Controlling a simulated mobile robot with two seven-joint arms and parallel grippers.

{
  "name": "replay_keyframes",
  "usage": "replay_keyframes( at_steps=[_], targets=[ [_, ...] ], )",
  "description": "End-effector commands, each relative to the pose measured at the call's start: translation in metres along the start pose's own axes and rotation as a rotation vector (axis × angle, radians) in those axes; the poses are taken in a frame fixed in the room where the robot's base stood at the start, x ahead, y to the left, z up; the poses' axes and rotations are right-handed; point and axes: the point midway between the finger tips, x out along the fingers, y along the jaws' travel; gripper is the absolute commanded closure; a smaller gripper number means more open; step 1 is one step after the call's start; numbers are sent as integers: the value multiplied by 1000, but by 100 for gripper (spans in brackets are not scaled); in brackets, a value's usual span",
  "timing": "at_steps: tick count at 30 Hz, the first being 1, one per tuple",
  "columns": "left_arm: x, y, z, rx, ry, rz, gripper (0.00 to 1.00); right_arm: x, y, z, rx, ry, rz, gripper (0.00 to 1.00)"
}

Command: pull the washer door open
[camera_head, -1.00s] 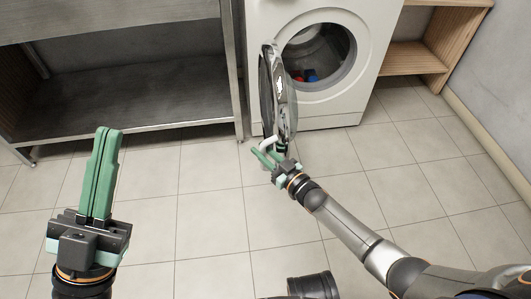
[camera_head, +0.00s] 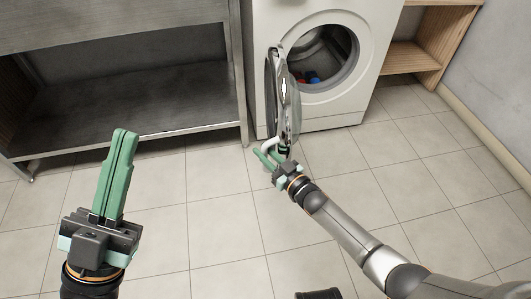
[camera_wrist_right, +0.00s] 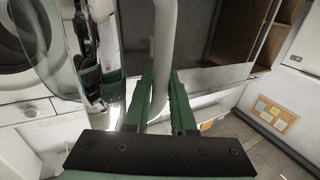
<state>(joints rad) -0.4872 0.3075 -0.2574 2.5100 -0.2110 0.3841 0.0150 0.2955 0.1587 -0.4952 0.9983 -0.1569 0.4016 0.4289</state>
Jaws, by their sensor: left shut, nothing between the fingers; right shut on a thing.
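The white washer (camera_head: 338,108) stands at the back. Its round door (camera_head: 286,100) is swung wide out to the left, seen nearly edge-on, and the drum opening (camera_head: 325,58) is exposed. My right gripper (camera_head: 268,157) is shut on the pale curved door handle (camera_head: 270,144) at the door's free edge. In the right wrist view the handle (camera_wrist_right: 164,45) runs between the green fingers of the right gripper (camera_wrist_right: 160,85). My left gripper (camera_head: 122,137) is shut and empty, above the floor at the left, well apart from the washer.
Red and blue items (camera_head: 310,77) lie in the drum. A grey metal shelf unit (camera_head: 130,90) stands left of the washer, close to the open door. A wooden shelf (camera_head: 425,60) is at the right. The tiled floor (camera_head: 220,215) in front is clear.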

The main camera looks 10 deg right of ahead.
Motion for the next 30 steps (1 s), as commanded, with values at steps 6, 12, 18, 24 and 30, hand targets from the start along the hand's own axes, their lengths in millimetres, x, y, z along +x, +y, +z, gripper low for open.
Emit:
replay_keyframes(
  at_steps=[6, 12, 18, 24, 30],
  targets=[
    [0, 0, 0, 0, -1, 1, 100, 1, -4, 0, 5, 2, -5, 100],
    [0, 0, 0, -1, -1, 1, 100, 1, -5, 0, 6, 2, -7, 100],
    [0, 0, 0, -1, -1, 1, 100, 0, -5, 1, 6, 1, -8, 71],
    [0, 0, 0, -1, 0, 1, 100, 1, -4, 1, 4, 1, -5, 64],
    [0, 0, 0, 0, 0, 1, 100, 0, -2, 0, 2, 0, -3, 64]
  ],
)
